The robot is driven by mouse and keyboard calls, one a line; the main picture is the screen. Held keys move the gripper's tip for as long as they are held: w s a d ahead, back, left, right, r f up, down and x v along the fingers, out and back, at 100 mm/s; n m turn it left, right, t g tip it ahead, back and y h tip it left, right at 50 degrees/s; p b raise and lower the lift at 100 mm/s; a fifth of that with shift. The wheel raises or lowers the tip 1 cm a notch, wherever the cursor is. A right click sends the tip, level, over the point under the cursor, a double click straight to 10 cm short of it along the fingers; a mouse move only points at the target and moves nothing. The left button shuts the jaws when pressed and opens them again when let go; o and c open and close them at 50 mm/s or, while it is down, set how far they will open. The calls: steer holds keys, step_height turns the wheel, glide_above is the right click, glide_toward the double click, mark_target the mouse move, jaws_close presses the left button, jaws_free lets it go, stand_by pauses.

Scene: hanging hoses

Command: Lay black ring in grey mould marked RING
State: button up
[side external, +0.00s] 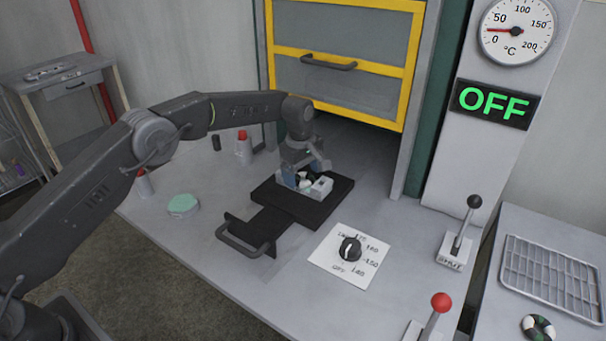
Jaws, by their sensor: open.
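A small light grey block (321,188), which looks like the mould, sits on a black plate (335,201) with a handle. Its marking is too small to read. My gripper (303,182) points down right at this block, with its jaws apart. White and dark shapes show between and below the fingers. I cannot tell whether one of them is the black ring. A ring with black, white and green patches (538,327) lies at the lower right on the side table.
A yellow-framed door (342,60) is raised behind the plate. A dial knob (350,248), a lever marked SHUT (457,245) and a red-knobbed lever (436,312) stand to the right. A wire rack (550,277) lies on the side table. A green pad (183,205) lies left.

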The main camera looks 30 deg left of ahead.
step_height(320, 180, up, 12)
steer(key=shift+s+f, duration=0.15)
steer(key=shift+s, duration=0.25)
step_height(320, 180, up, 6)
steer(key=m, duration=0.2)
glide_above(300, 180)
steer(key=s+a, duration=0.1)
steer(key=s, duration=0.1)
steer(key=s+a+r+m+t, duration=0.1)
steer(key=s+r+m, duration=0.25)
steer(key=s, duration=0.45)
steer(key=s+a+r+m+t, duration=0.1)
steer(key=s+r+m+t, duration=0.1)
steer(key=s+r, duration=0.45)
steer(key=s+a+f+m+t, duration=0.1)
steer(key=s+f+m, duration=0.2)
steer(key=s, duration=0.9)
steer(key=s+a+f+m, duration=0.1)
steer(key=s+f+m, duration=0.3)
steer(key=s, duration=0.7)
step_height(300, 180, down, 2)
steer(key=shift+s+f+t, duration=0.15)
steer(key=shift+s+t, duration=0.2)
steer(key=shift+t, duration=0.05)
steer(key=shift+m, duration=0.25)
steer(key=shift+c, duration=0.5)
